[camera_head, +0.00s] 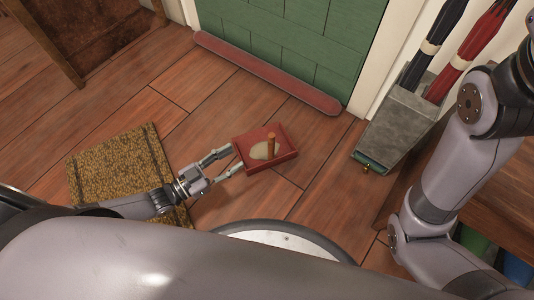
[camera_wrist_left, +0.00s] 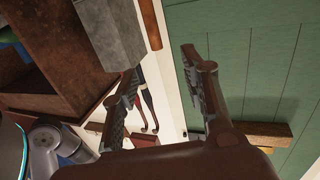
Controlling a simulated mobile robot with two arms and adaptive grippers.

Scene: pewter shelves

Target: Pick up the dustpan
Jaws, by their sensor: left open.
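The dustpan appears in the head view as a shallow red, box-like thing (camera_head: 283,157) on the wooden floor, with a pale patch inside and an upright brown handle (camera_head: 271,141). My left gripper (camera_head: 235,161) is low over the floor at the dustpan's left side. Its two fingers are spread and empty, with the tips close to the dustpan's left edge; I cannot tell whether they touch it.
A woven mat (camera_head: 115,165) lies left of the dustpan. A red bar (camera_head: 265,73) runs along the foot of the green door (camera_head: 295,35) behind. A grey stand (camera_head: 397,125) with umbrellas is at the right, beside a wooden shelf (camera_head: 480,205).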

